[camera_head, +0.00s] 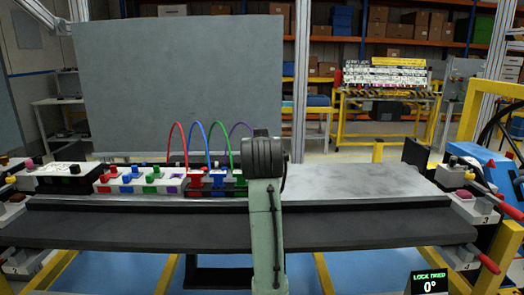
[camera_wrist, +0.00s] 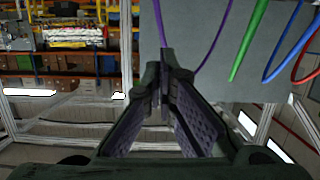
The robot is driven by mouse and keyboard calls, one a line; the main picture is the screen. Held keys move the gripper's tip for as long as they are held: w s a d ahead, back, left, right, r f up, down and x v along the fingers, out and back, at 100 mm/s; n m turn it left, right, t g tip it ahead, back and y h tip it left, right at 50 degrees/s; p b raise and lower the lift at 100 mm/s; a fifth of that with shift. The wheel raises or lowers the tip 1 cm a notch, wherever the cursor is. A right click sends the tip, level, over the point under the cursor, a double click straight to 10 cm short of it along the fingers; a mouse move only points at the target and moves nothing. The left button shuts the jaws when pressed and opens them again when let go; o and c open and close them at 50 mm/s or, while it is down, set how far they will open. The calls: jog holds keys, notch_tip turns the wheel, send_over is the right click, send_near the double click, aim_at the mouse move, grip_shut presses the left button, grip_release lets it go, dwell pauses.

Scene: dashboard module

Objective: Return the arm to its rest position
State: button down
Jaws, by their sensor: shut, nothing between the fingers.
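My arm (camera_head: 265,225) rises through the middle of the head view, in front of the dark bench, with a dark joint at its top. My gripper is not clearly visible there; the joint seems to hide it. In the wrist view my gripper (camera_wrist: 164,72) shows its two dark fingers meeting at the tips, shut and empty. Purple (camera_wrist: 211,42), green (camera_wrist: 249,42), blue (camera_wrist: 288,45) and red (camera_wrist: 306,58) cables show beyond and to the right of the fingers. The fingers appear apart from them.
The bench (camera_head: 370,228) carries white and black connector blocks (camera_head: 140,181) at left, where the looped cables stand. A bare grey plate (camera_head: 370,182) lies at right. A large grey panel (camera_head: 180,85) stands behind. Red-handled tools (camera_head: 492,195) and a small green readout (camera_head: 429,282) are at right.

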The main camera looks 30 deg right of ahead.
jog(key=f+b+v, duration=0.1)
jog(key=v, duration=0.5)
jog(key=shift+s+a+r+b, duration=0.2)
jog(key=shift+s+a+b, duration=0.1)
jog(key=shift+b, duration=0.1)
